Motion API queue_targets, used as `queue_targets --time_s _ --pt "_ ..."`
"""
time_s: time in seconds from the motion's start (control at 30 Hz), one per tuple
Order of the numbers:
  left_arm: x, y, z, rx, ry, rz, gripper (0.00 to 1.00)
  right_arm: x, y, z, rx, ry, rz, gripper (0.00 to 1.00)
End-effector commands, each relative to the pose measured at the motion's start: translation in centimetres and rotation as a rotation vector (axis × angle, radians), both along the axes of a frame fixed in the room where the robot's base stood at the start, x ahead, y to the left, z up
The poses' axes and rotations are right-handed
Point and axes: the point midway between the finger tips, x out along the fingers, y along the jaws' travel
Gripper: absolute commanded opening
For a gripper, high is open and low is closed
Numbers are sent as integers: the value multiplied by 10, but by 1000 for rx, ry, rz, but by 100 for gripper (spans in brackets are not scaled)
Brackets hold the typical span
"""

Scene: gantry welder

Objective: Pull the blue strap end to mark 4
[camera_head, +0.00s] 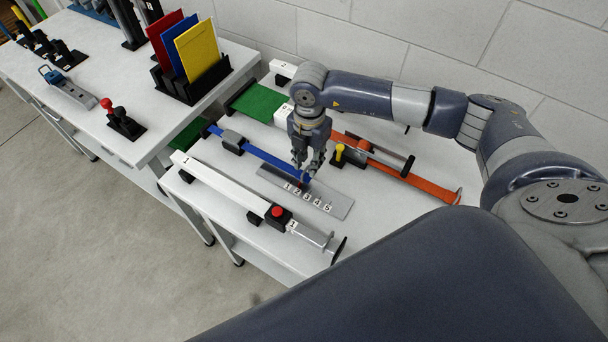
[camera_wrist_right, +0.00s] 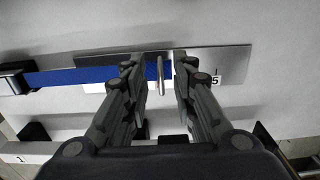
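The blue strap (camera_head: 262,154) runs from a black and grey buckle (camera_head: 232,141) onto a grey metal plate (camera_head: 338,207) with number marks in a row. In the right wrist view the blue strap (camera_wrist_right: 75,76) ends at an upright metal loop (camera_wrist_right: 160,72). My right gripper (camera_head: 306,177) is over the plate near the low marks. In the wrist view its fingers (camera_wrist_right: 160,75) are apart, one on each side of the loop, with gaps visible. Mark 5 (camera_wrist_right: 215,82) shows to the right of the fingers; other marks are hidden there. My left gripper is not in view.
An orange strap (camera_head: 420,183) with a yellow-knobbed clamp (camera_head: 339,154) lies behind. A white bar (camera_head: 225,183) with a red button (camera_head: 277,211) lies in front. A green band (camera_head: 258,102) is at the back left. A side table (camera_head: 95,75) holds colored folders (camera_head: 197,50).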

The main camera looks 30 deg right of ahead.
Motion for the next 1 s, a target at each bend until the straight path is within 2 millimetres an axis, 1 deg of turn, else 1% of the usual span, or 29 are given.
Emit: queue_targets --time_s 0.13,0.23,0.27,0.57,1.0 --pt "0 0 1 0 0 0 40 0 0 1 0 0 0 25" --pt "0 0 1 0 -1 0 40 0 0 1 0 0 0 2" --pt "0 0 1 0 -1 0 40 0 0 1 0 0 0 0" --pt "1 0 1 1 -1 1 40 -2 -1 1 -1 1 0 0" --pt "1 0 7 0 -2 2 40 -25 -16 1 -2 3 -1 0"
